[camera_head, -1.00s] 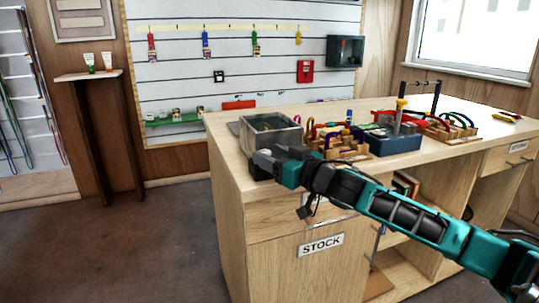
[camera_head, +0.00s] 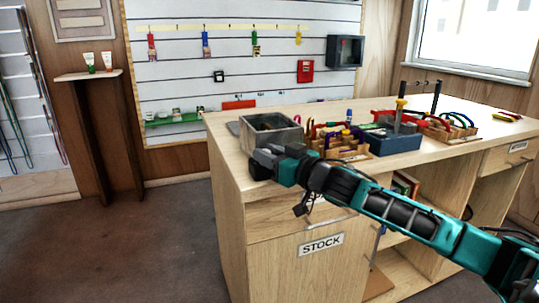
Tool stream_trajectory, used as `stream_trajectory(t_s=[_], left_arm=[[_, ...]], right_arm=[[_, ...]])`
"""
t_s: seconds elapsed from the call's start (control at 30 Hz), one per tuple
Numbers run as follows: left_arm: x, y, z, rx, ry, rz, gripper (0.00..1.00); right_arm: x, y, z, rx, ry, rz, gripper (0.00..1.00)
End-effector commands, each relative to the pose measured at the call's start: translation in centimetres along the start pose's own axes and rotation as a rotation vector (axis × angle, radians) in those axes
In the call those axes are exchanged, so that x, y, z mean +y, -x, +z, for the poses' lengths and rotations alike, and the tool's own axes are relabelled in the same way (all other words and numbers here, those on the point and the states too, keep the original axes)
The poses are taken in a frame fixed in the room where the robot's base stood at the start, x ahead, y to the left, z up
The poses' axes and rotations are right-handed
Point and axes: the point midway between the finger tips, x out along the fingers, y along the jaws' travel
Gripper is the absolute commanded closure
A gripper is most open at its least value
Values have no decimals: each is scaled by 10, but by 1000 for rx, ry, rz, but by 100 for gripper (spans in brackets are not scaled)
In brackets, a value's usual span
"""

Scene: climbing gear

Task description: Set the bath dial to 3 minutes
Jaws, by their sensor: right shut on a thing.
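The bath (camera_head: 270,128) is a grey, open-topped metal box near the left end of the wooden counter. My right gripper (camera_head: 260,165) reaches in from the right, low against the front of the bath. Its jaws are shut on the bath dial, which they and the wrist hide. I cannot read the dial's setting or its marks from here. My left gripper is not in view.
The counter (camera_head: 228,165) also carries a wooden organiser (camera_head: 345,150) with colourful gear, a blue box (camera_head: 392,142) and an orange-brown tray (camera_head: 450,128), all right of the bath. The floor (camera_head: 130,245) at the left is clear.

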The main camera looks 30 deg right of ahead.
Motion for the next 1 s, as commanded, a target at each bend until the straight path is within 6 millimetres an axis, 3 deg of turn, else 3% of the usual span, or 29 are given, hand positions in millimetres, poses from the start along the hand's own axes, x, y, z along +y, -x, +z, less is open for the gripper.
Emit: stream_trajectory(t_s=[0.1, 0.47, 1.0], left_arm=[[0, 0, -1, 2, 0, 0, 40], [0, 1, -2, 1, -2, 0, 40], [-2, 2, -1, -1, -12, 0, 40]], right_arm=[[0, 0, 0, 0, 0, 0, 99], [-2, 0, 0, 1, -4, 57, 99], [-9, -2, 1, 0, -13, 444, 99]])
